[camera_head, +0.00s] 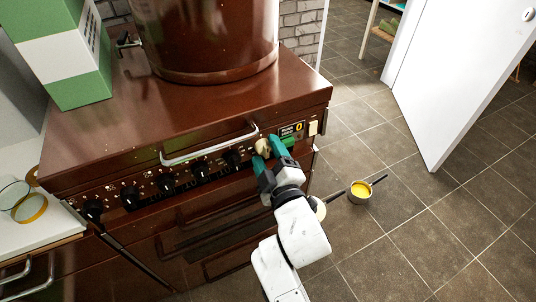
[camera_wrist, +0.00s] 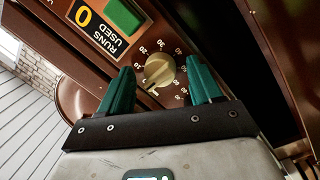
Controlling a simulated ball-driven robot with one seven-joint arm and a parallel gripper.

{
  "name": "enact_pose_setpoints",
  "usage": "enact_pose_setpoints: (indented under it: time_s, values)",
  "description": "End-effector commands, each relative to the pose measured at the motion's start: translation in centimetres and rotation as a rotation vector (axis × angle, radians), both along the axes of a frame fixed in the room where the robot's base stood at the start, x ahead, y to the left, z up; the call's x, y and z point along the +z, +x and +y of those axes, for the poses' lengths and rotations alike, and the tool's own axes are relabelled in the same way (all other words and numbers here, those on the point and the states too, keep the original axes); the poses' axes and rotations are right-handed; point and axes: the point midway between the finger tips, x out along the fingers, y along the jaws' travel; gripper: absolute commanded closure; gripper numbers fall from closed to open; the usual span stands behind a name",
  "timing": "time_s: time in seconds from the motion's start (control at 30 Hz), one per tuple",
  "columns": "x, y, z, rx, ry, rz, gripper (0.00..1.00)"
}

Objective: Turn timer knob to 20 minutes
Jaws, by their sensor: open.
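The timer knob (camera_wrist: 159,70) is a round brass-coloured dial on the brown stove's front panel, with printed numbers around it in the wrist view. In the head view the knob (camera_head: 263,147) shows pale at the right end of the panel. My gripper (camera_wrist: 160,80) is open, with one green finger on each side of the knob. I cannot tell whether the fingers touch it. In the head view my gripper (camera_head: 268,153) reaches the panel from the front. The exact setting of the knob is too small to read for sure.
Several black knobs (camera_head: 165,183) line the panel to the left. A chrome handle (camera_head: 210,147) sits above them. A green button (camera_wrist: 124,15) and a "RUNS USED 0" label (camera_wrist: 92,25) are beside the timer. A pan with yellow contents (camera_head: 360,191) is on the tiled floor at right.

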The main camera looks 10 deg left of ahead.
Motion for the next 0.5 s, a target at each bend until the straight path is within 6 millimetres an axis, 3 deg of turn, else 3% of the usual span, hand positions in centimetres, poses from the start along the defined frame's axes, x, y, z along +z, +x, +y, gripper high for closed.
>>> enact_pose_setpoints:
  time_s: [0.13,0.5]
  values:
    - [-0.01,-0.01,-0.02,0.0,0.0,0.0,0.36]
    - [-0.05,-0.04,-0.04,0.0,-0.001,0.001,0.71]
